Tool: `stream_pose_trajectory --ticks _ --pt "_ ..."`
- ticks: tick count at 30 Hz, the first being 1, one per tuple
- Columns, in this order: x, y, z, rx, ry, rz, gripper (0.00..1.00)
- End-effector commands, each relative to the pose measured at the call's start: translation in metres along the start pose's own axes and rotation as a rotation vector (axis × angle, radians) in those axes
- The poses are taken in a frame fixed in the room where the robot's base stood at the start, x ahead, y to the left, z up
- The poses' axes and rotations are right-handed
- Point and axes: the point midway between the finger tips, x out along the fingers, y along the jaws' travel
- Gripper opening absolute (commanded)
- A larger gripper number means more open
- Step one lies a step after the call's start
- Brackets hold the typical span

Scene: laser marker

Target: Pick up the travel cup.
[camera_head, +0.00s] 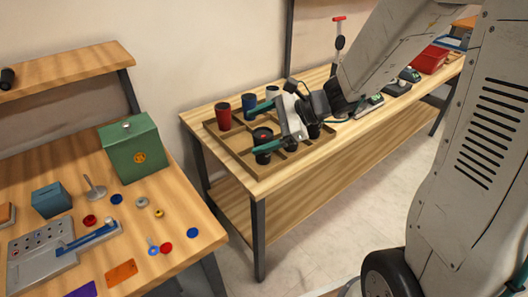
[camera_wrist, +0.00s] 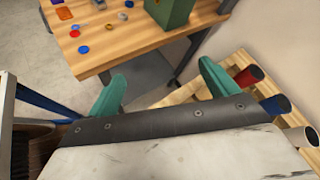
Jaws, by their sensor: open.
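Several cups stand in a divided wooden tray (camera_head: 237,157) on the long table; I cannot tell which is the travel cup. A red cup (camera_head: 223,116), a blue cup (camera_head: 249,105) and a pale-topped cup (camera_head: 272,93) stand along its far side. A black cup (camera_head: 263,155) with a red spot on top stands nearer the front. My gripper (camera_head: 262,127) is open with teal fingers, over the tray; the near finger overlaps the black cup. In the wrist view the fingers (camera_wrist: 163,87) are apart with no cup visible between them. The red cup (camera_wrist: 249,75) and blue cup (camera_wrist: 275,104) are right of them.
A second table on the left holds a green box (camera_head: 132,150), a blue box (camera_head: 51,200), a grey device (camera_head: 50,246) and several small discs. A red bin (camera_head: 430,58) and small devices sit farther along the long table. Open floor lies between the tables.

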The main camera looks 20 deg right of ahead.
Motion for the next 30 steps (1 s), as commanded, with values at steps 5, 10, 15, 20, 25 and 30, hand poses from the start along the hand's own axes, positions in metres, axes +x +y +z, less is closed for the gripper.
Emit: stream_pose_trajectory --ticks 5,10,15,20,25,30 --pt "0.01 -0.043 -0.081 0.386 -0.007 -0.245 0.86" --pt "0.009 -0.058 -0.131 0.587 0.0 -0.385 0.86" --pt "0.016 -0.065 -0.146 0.644 0.001 -0.425 0.86" --pt "0.032 -0.072 -0.149 0.642 0.002 -0.425 0.86" --pt "0.046 -0.078 -0.153 0.642 0.002 -0.424 0.86" --pt "0.07 -0.089 -0.159 0.64 0.001 -0.422 0.86"
